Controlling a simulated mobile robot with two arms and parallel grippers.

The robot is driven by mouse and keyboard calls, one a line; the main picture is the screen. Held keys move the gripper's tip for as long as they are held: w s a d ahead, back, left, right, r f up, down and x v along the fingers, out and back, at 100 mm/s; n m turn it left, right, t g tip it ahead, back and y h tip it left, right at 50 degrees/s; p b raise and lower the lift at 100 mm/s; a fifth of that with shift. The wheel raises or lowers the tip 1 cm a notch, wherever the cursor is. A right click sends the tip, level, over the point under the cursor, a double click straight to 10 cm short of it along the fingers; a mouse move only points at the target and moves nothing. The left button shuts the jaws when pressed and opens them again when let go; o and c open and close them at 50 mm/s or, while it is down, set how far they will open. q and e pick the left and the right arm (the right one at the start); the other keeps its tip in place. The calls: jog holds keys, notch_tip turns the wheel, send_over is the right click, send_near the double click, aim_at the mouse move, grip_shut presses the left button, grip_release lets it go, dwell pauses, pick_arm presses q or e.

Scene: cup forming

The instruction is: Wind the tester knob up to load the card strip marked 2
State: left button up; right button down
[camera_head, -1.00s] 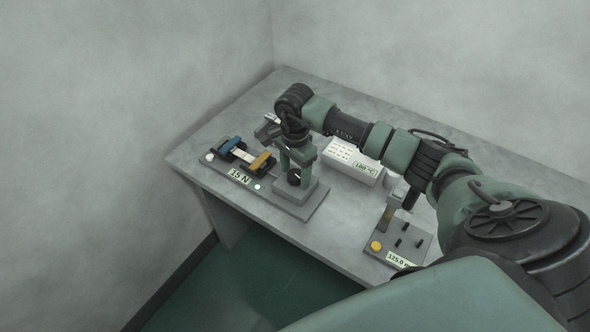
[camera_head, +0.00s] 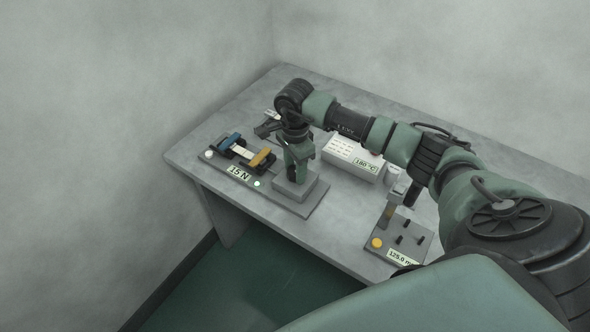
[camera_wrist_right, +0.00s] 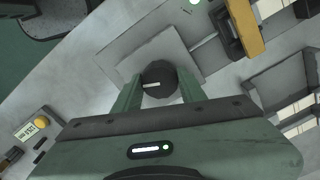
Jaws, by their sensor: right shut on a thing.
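The tester (camera_head: 311,203) is a grey base plate near the table's front left edge, with a display (camera_head: 239,173) reading 15 N. A pale card strip (camera_head: 241,153) spans between its blue clamp (camera_head: 229,142) and its yellow clamp (camera_head: 262,158); I cannot make out a mark on it. The round black knob (camera_wrist_right: 160,79) with a white pointer line sits on the tester's grey block. My right gripper (camera_head: 294,174) points down over that block. In the right wrist view its two green fingers (camera_wrist_right: 158,90) are shut on the knob, one on each side. My left gripper is not in view.
A white box (camera_head: 353,157) reading 180 °C stands behind the tester. A grey device (camera_head: 402,238) with a yellow button, black pegs and a 125.0 display is at the right. Bare table lies between it and the tester.

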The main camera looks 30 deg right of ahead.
jog(key=m+b, duration=0.2)
jog(key=m, duration=0.3)
jog(key=shift+m, duration=0.3)
jog(key=shift+m+b, duration=0.85)
jog(key=shift+m, duration=1.35)
jog(key=shift+r, duration=0.1)
jog(key=c, duration=0.8)
grip_release()
notch_tip(320, 180, up, 6)
jog(key=shift+r+b, duration=0.15)
jog(key=shift+b, duration=0.6)
jog(key=shift+r, duration=0.75)
